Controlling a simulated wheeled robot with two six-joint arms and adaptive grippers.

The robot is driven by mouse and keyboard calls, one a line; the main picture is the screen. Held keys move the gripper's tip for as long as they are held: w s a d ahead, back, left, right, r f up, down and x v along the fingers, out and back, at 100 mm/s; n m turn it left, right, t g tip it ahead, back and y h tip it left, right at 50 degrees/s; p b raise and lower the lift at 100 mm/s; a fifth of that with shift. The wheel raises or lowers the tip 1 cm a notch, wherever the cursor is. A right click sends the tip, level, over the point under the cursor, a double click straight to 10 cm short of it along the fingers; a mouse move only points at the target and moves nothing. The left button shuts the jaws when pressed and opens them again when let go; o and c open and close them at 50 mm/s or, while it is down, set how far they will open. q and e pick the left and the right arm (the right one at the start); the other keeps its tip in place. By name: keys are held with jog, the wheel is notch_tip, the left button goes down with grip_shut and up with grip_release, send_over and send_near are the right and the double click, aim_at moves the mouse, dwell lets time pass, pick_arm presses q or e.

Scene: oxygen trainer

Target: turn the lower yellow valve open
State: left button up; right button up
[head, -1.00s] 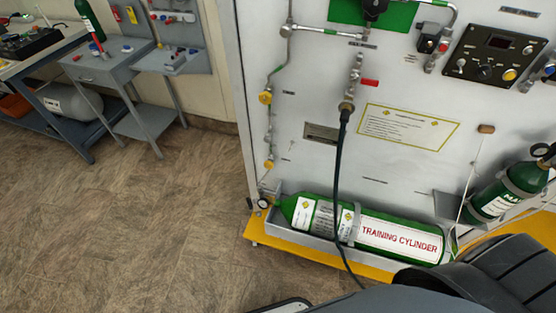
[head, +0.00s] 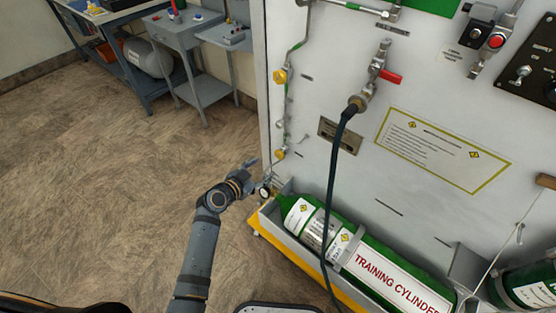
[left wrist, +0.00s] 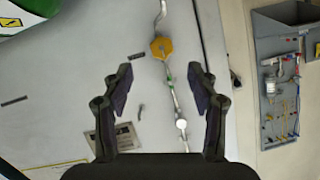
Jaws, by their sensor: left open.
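The lower yellow valve (head: 280,154) sits low on the thin pipe along the left edge of the white panel, above the green training cylinder (head: 392,279). My left gripper (head: 252,172) is just left of and slightly below this valve in the head view. In the left wrist view, which looks upside down, the lower yellow valve (left wrist: 162,47) shows beyond the open fingers (left wrist: 160,76), roughly centred between them. The fingers appear empty and apart from the valve. The upper yellow valve (head: 280,76) is higher on the same pipe. My right gripper is out of view.
A small round gauge (head: 265,192) sits below the lower valve, close to my left gripper. A dark hose (head: 333,200) hangs down the panel from a fitting with a red handle (head: 390,77). Open floor (head: 110,200) lies to the left, with grey workbenches (head: 180,40) behind.

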aim_at(278, 155)
pick_arm(q)
jog(key=x, duration=0.7)
jog(key=r+x, duration=0.1)
jog(key=x, duration=0.2)
jog(key=shift+w+d+f+b, duration=0.1)
jog(key=shift+w+d+b, duration=0.15)
jog(key=shift+w+b, duration=0.1)
jog(key=c, duration=1.2)
